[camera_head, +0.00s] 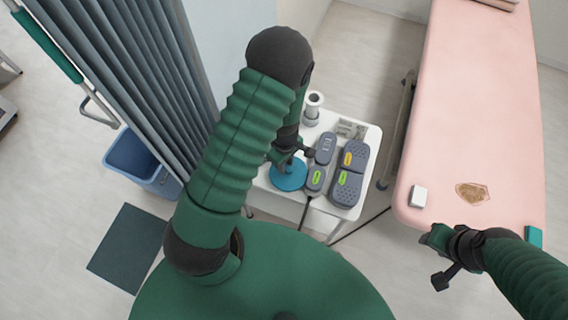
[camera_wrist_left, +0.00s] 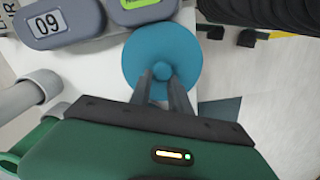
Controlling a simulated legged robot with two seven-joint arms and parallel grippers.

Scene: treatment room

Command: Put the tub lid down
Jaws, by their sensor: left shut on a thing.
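The tub lid (camera_head: 287,180) is a flat blue disc with a small knob. It is at the front left part of the white side table (camera_head: 290,207). My left gripper (camera_head: 285,160) is above the lid, partly hidden by my own arm. In the left wrist view, the lid (camera_wrist_left: 138,52) lies flat to the camera, and the left gripper (camera_wrist_left: 162,76) is shut on its knob. I cannot tell whether the lid touches the tabletop. My right gripper (camera_head: 441,262) is empty, near the front corner of the pink couch; its jaw opening is unclear.
Grey devices with yellow-green labels (camera_head: 348,182) stand just right of the lid. A white round piece with a dark opening (camera_head: 313,104) stands behind. The pink treatment couch (camera_head: 470,120) is to the right. A blue bin (camera_head: 140,160) and grey curtain (camera_head: 130,60) are left.

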